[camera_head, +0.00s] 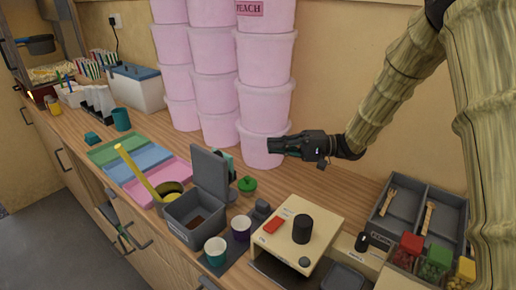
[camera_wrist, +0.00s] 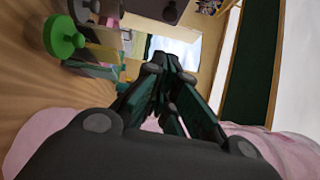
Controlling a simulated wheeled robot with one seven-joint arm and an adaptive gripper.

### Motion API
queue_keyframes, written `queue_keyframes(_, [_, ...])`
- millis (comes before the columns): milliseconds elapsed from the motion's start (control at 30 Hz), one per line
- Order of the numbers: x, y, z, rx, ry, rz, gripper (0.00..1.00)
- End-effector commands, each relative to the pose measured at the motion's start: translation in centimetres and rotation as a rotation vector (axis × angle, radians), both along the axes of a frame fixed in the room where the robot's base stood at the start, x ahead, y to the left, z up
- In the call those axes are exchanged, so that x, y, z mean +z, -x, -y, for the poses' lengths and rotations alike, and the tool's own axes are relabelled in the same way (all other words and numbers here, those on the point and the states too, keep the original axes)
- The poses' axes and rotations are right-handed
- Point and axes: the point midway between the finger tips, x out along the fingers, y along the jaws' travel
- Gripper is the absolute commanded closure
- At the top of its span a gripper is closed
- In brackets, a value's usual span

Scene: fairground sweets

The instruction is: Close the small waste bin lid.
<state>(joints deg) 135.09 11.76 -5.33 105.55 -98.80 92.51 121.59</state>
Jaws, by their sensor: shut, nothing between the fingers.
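The small waste bin (camera_head: 180,231) is a dark grey box on the wooden counter, with something brown inside. Its lid (camera_head: 209,172) stands open, roughly upright at the back of the bin. My gripper (camera_head: 271,146) is shut and empty, to the right of the lid and apart from it, in front of the pink tubs. In the wrist view, the closed fingers (camera_wrist: 172,62) show in the middle. I cannot clearly make out the bin or its lid in that view.
A green knobbed object (camera_head: 247,184) stands right of the lid; it also shows in the wrist view (camera_wrist: 62,38). Teal (camera_head: 215,252) and purple (camera_head: 241,229) cups stand beside the bin. A yellow-handled ladle (camera_head: 136,171) is at its left. Stacked pink tubs (camera_head: 264,105) stand behind.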

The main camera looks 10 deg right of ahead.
Motion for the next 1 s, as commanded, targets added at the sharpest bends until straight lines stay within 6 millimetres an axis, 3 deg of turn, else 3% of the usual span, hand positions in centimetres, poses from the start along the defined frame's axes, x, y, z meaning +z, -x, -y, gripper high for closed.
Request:
queue_keyframes(600, [0.8,-0.1,-9.5,-0.001,-0.001,-0.002,1.00])
queue_keyframes(1000, [0.8,2.1,-11.9,-0.002,0.000,0.000,1.00])
